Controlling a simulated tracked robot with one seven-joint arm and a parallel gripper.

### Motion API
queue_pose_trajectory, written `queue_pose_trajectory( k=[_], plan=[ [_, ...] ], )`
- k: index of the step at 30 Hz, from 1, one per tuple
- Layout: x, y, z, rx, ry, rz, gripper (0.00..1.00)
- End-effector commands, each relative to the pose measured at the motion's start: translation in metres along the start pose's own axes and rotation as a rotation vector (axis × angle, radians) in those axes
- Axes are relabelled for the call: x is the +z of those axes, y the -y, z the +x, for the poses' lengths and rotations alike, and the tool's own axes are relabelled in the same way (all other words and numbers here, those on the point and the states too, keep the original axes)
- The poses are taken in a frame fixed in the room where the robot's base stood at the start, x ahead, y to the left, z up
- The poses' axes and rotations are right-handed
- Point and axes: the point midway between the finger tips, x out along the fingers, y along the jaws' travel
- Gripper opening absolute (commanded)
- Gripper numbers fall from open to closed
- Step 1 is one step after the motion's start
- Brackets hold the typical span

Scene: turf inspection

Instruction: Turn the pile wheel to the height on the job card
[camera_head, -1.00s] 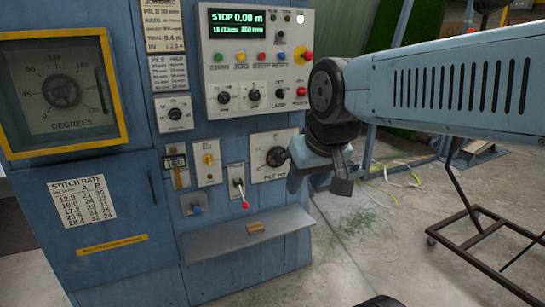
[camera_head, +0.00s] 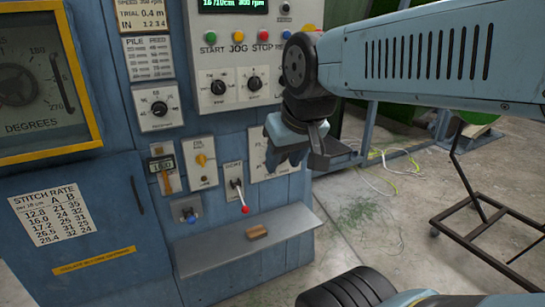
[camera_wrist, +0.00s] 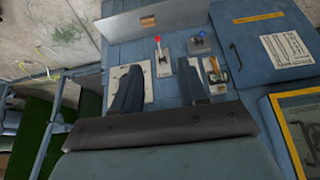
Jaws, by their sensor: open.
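The white pile wheel plate (camera_head: 285,172) is on the blue cabinet, and my arm's end covers the wheel. My gripper (camera_head: 300,155) is in front of this plate, open and empty. In the wrist view the open fingers of my gripper (camera_wrist: 160,88) point at the panel, and the left finger overlaps the pile plate (camera_wrist: 113,78). I cannot see any finger touching the wheel. The job card (camera_head: 143,15) at the upper left is cut off at the top; its lower lines read trial 0.4 m and IN 1,2,3,4.
A shelf (camera_head: 290,240) with a small brown block (camera_head: 257,232) juts out below. Open floor (camera_head: 360,225) lies to the right.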

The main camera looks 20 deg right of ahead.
Motion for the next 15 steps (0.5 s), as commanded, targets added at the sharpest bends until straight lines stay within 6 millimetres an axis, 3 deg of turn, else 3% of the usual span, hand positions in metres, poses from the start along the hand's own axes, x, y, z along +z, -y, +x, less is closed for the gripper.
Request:
queue_pose_trajectory(
  k=[5,8,15],
  plan=[
    [-0.003,-0.001,0.002,0.004,-0.004,-0.003,0.55],
    [-0.016,-0.006,0.010,0.020,-0.021,-0.015,0.65],
    [-0.077,-0.038,0.054,0.105,-0.124,-0.095,0.68]
  ],
)
